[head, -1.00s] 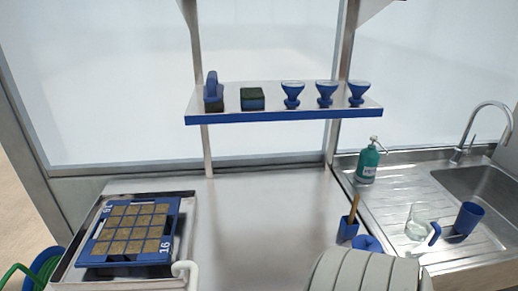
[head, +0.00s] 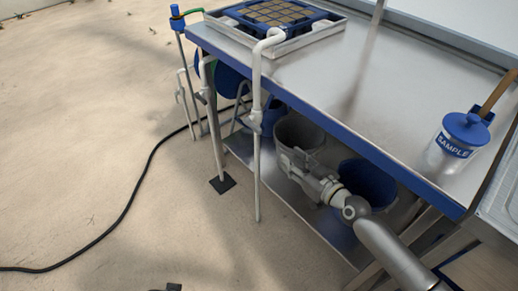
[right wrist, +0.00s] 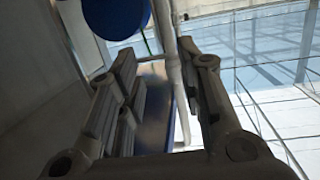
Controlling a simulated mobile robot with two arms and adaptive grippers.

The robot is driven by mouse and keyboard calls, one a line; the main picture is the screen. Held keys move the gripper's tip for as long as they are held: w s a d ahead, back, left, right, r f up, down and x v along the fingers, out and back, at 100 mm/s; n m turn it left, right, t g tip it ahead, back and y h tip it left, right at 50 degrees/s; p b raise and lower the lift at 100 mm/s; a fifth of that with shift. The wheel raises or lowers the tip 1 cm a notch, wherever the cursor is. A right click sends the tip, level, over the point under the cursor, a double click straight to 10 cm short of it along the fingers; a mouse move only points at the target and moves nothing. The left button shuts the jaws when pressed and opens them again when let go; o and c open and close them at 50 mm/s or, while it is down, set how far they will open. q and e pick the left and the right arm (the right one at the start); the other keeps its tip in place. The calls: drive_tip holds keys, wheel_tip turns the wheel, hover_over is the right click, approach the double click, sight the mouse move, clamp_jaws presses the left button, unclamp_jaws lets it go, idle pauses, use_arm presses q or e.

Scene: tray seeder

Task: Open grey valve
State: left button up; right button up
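A pale drain pipe (head: 257,170) hooks over the tray's edge and runs down in front of the bench. A small fitting (head: 255,119) sits on it below the bench top; I cannot tell whether it is the grey valve or how it is turned. More thin pipework (head: 203,97) stands at the bench's left end. My right gripper (head: 290,158) is under the bench top, right of the drain pipe and apart from it. In the right wrist view its fingers (right wrist: 158,75) are spread and empty, with a pale pipe (right wrist: 173,65) beyond them. My left gripper is not in view.
The steel bench (head: 330,75) has a lower shelf (head: 245,150) holding a grey bucket (head: 297,130) and a blue bucket (head: 367,180) near my right arm. A sample jar (head: 463,140) stands on top. A black hose (head: 140,180) crosses open floor at left.

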sight(261, 132)
drive_tip(key=a+r+n+y+b, duration=0.2)
drive_tip(key=a+r+y, duration=0.15)
drive_tip(key=r, duration=0.25)
drive_tip(key=shift+t+h, duration=0.4)
drive_tip(key=shift+h, duration=0.05)
drive_tip(key=x, duration=0.9)
drive_tip(key=shift+s+a+f, duration=0.15)
drive_tip(key=shift+w+a, duration=0.4)
drive_tip(key=shift+w, duration=0.1)
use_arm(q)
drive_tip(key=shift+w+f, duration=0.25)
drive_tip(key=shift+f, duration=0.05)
use_arm(e)
clamp_jaws()
